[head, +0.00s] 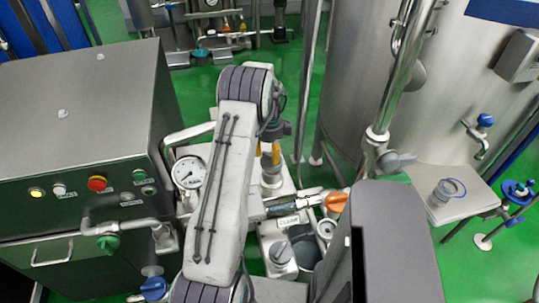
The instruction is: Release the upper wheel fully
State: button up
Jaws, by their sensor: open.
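My gripper (268,158) hangs beyond the upper end of my arm, partly hidden behind the arm link. Its yellow-orange fingers point down and are apart, just above a grey metal fitting (271,180). I cannot tell whether they touch it. No wheel is clearly seen between the fingers. An orange round handle (337,202) sits on the pipework to the right of the gripper. Blue handwheels (518,190) stand on a fitting at the far right, away from the gripper. I cannot tell which of these is the upper wheel.
A steel control cabinet (80,110) with buttons fills the left. A vertical steel pipe (400,75) and a large tank (445,90) stand at right. Green floor shows between.

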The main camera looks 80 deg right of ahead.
jog(key=shift+f, duration=0.8)
jog(key=shift+o, duration=0.2)
grip_shut()
